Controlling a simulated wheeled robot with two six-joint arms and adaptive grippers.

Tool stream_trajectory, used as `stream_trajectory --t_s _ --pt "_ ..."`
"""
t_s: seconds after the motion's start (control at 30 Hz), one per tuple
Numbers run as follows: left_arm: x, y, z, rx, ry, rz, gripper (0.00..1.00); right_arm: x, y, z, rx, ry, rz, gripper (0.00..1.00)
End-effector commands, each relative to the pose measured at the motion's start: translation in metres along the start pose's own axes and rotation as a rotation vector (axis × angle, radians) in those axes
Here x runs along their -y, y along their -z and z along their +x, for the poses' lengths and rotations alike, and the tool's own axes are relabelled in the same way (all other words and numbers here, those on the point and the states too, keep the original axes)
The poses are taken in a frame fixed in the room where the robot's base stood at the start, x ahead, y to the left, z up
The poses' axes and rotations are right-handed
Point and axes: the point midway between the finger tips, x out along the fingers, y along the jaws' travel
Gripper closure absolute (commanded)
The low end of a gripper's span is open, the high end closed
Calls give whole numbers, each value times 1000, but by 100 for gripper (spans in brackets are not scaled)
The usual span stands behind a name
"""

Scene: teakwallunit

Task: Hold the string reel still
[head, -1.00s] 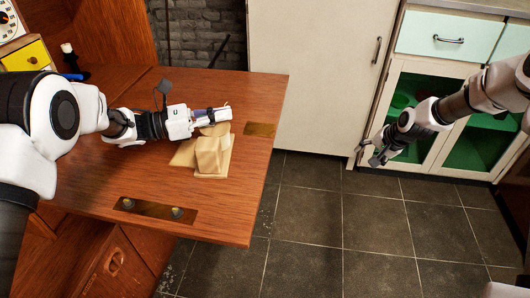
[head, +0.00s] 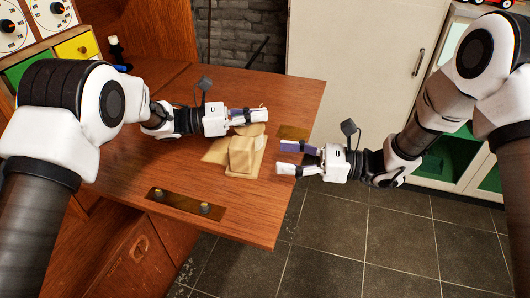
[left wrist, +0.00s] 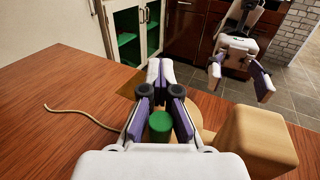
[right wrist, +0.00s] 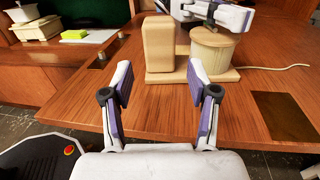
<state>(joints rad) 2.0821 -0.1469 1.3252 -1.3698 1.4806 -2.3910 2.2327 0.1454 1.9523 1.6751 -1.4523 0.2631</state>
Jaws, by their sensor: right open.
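The pale, drum-shaped string reel (right wrist: 215,52) stands upright on a thin wooden board (right wrist: 240,75), beside a taller wooden block (right wrist: 158,48). In the head view the reel (head: 252,129) is partly hidden by my left gripper (head: 247,116), which is right over its top; contact is unclear. In the left wrist view the left fingertips (left wrist: 160,68) meet, with a green knob (left wrist: 159,125) showing between the fingers lower down. A string (right wrist: 290,67) trails from the reel. My right gripper (head: 281,158) is open and empty near the table edge, facing the block and reel, apart from both.
The wooden flap table (head: 150,170) carries two brass plates, one (head: 185,205) with two knobs. Past its right edge is tiled floor (head: 335,240). A white door (head: 350,45) and cabinet stand behind. The table's front left is clear.

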Motion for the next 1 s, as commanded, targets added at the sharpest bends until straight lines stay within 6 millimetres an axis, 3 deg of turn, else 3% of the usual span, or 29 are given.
stream_trajectory --t_s 0.2,0.4,0.57,0.8,0.97,1.0 --pt "0 0 0 0 0 0 100 -2 2 50 -6 -6 -2 41" --pt "0 0 0 0 0 0 100 -1 2 89 -5 -4 -2 41" --pt "0 0 0 0 0 0 100 -1 1 101 -3 -2 -1 41" --pt "0 0 0 0 0 0 100 0 1 102 -2 -1 0 41" --pt "0 0 0 0 0 0 100 0 1 102 -3 -1 0 97" --pt "0 0 0 0 0 0 100 0 1 102 -3 -1 0 98"
